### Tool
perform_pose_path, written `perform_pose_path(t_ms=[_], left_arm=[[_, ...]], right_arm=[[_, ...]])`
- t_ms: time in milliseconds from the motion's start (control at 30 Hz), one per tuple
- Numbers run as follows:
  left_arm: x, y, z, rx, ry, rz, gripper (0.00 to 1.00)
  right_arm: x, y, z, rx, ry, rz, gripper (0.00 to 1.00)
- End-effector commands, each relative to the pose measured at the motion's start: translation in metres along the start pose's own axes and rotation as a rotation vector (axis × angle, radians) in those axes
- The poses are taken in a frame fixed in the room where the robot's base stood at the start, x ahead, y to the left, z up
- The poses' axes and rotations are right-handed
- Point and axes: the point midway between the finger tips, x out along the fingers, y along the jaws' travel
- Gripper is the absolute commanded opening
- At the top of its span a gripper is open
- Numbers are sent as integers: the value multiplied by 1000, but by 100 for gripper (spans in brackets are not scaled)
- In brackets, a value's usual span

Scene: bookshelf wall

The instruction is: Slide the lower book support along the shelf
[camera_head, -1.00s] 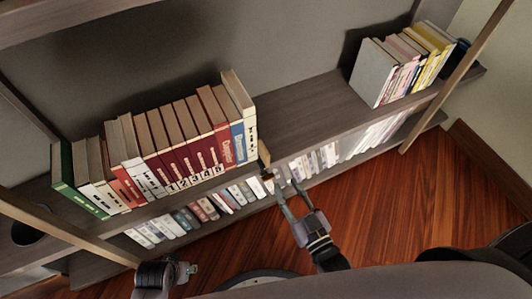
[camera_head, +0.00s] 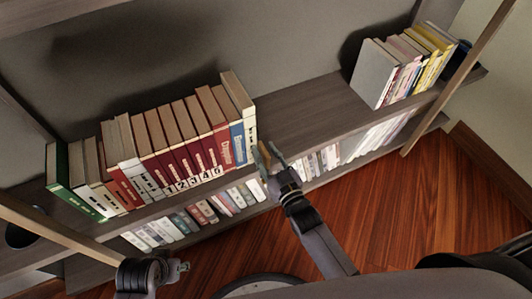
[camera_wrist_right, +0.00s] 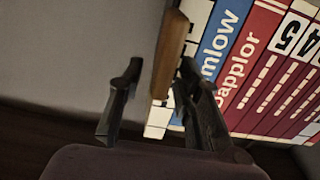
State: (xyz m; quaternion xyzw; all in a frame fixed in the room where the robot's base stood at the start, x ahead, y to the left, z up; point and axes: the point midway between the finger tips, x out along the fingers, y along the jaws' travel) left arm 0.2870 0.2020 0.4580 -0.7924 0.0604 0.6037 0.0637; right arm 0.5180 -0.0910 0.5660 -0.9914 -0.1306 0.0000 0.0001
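The book support is a narrow tan wooden piece (camera_head: 263,158) at the right end of the long book row on the upper of the two visible shelves. In the right wrist view the support (camera_wrist_right: 170,55) stands beside the blue book's row, and its near end lies between my fingers. My right gripper (camera_head: 270,154) is at the support with its fingers apart; in its wrist view the gripper (camera_wrist_right: 157,72) shows a gap left of the wood, with the right finger close to it. Whether that finger touches cannot be told. My left gripper (camera_head: 182,267) is low at the left, away from the shelf.
A row of red, white, green and blue books (camera_head: 180,145) leans left of the support. Bare shelf (camera_head: 310,110) lies to its right, up to a second book group (camera_head: 400,65). More books (camera_head: 205,212) fill the shelf below. A slanted wooden post (camera_head: 460,75) stands at the right.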

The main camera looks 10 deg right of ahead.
Motion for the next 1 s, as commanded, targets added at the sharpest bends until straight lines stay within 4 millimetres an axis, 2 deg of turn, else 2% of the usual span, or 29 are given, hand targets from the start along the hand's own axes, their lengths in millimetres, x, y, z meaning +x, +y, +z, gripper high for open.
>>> perform_pose_path(t_ms=[67,533,1000], left_arm=[[0,0,0,0,0,0,40],[0,0,0,0,1,0,40],[0,0,0,0,0,1,40]], right_arm=[[0,0,0,0,0,0,32],[-1,0,0,0,0,0,1],[-1,0,0,-1,0,0,0]])
